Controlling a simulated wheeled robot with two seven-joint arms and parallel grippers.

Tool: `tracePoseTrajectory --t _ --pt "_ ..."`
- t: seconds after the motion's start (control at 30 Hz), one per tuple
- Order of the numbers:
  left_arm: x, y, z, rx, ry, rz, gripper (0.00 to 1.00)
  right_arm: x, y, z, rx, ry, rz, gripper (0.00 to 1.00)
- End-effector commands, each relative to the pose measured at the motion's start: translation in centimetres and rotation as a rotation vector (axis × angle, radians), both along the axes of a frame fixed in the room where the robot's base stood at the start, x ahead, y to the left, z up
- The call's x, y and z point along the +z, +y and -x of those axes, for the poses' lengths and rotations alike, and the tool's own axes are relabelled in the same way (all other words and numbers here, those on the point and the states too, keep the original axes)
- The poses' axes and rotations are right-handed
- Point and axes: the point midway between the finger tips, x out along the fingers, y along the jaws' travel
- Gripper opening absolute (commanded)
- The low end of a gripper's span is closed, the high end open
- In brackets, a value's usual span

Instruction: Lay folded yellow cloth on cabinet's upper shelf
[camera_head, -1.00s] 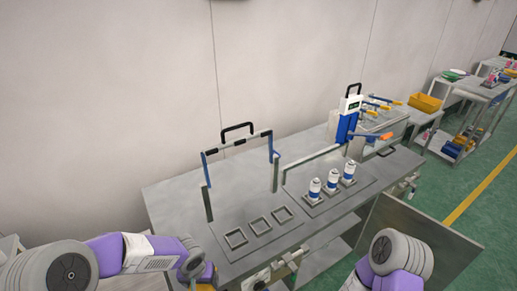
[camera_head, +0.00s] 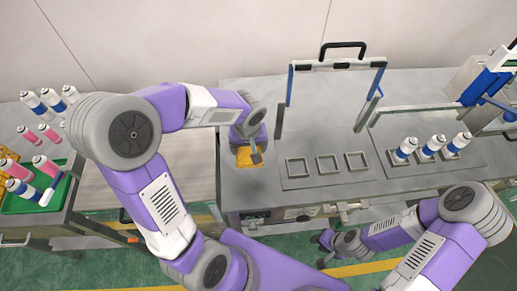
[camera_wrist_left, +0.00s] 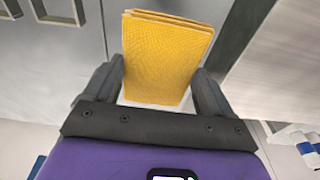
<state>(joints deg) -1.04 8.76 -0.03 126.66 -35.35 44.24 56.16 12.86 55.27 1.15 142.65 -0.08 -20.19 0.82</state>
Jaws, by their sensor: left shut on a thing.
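The folded yellow cloth (camera_head: 244,158) is at the left end of the grey metal workbench (camera_head: 258,192) in the head view. My left gripper (camera_head: 253,152) is over it. In the left wrist view the cloth (camera_wrist_left: 160,60) stands out between both fingers of my left gripper (camera_wrist_left: 160,88), which is shut on it. I cannot tell whether the cloth touches the bench top. My right gripper (camera_head: 322,248) hangs low in front of the bench, and its finger opening is too small to judge. The cabinet's upper shelf does not show clearly.
Three empty square holders (camera_head: 328,165) lie right of the cloth, behind them a metal frame (camera_head: 338,65). White-and-blue cans (camera_head: 430,147) stand further right. A cart with a green tray (camera_head: 30,200) and several bottles is at the left. Green floor (camera_head: 350,275) is in front.

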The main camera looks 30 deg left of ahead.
Motion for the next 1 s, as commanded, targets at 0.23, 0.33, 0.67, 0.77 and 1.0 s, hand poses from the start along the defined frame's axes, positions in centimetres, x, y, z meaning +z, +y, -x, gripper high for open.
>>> tracePoseTrajectory --t 0.23,0.33,0.67,0.77,1.0 --pt "-4.4 0.1 0.3 0.019 0.005 0.005 0.55 -1.3 0.0 0.1 0.0 0.002 0.0 0.34" --pt "-5.6 0.1 0.2 0.018 0.003 0.004 0.55 -1.6 0.0 0.1 0.0 0.002 0.0 0.34" --pt "-9.2 0.1 0.3 0.017 0.005 0.003 0.55 -2.6 0.0 0.1 -0.001 0.001 0.0 0.34" --pt "-9.8 0.1 0.2 0.017 0.002 0.005 0.55 -2.8 0.0 0.1 -0.001 0.001 0.0 0.34" --pt "-9.7 0.1 0.2 0.017 0.0 0.004 0.55 -2.8 0.0 0.1 -0.001 0.001 0.0 0.34"
